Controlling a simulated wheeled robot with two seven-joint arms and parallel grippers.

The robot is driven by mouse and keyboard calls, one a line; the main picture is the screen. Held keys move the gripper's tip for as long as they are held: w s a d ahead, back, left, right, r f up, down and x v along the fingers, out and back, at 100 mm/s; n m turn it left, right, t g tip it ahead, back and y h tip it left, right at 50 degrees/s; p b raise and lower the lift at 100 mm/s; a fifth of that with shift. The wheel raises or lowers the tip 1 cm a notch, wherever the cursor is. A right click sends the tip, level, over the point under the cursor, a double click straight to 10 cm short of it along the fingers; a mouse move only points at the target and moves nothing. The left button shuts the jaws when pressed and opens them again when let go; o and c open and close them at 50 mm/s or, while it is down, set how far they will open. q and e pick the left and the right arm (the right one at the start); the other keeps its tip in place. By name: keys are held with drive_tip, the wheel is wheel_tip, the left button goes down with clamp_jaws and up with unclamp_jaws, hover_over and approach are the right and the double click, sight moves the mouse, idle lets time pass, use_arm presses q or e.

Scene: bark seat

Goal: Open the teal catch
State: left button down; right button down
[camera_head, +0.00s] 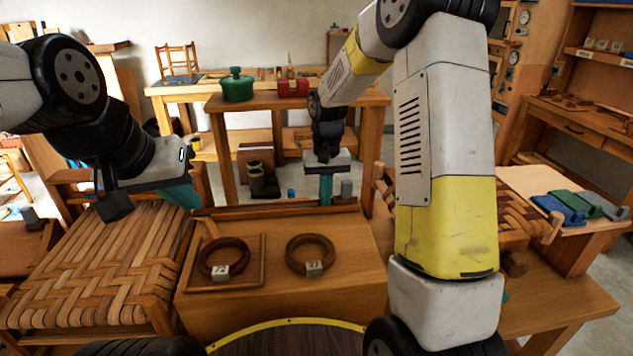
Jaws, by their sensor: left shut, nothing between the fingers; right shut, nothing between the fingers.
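No teal catch shows clearly in the head view. A small teal sliver (505,296) shows at the right edge of my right arm, which hides whatever it belongs to; I cannot tell if it is the catch. My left gripper (183,196) is shut and empty, with teal fingers, above the right back corner of the woven seat. My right gripper (326,188) is shut and empty, pointing down behind the wooden bench's back edge. Neither gripper is at the sliver.
The wooden bench (280,285) bears two dark rings (224,259) (310,254) with white tags. The woven seat (95,265) stands left. Blue (557,209), green (574,203) and grey (603,206) pieces lie on a board at right. A table behind holds a green pot (237,87).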

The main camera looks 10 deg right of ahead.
drive_tip(key=shift+f, duration=0.1)
drive_tip(key=shift+w, duration=2.4)
drive_tip(key=shift+s+r, duration=0.3)
drive_tip(key=shift+r, duration=1.05)
drive_tip(key=shift+s+r, duration=0.25)
drive_tip(key=shift+r, duration=1.1)
drive_tip(key=shift+s+r, duration=0.3)
drive_tip(key=shift+r, duration=1.05)
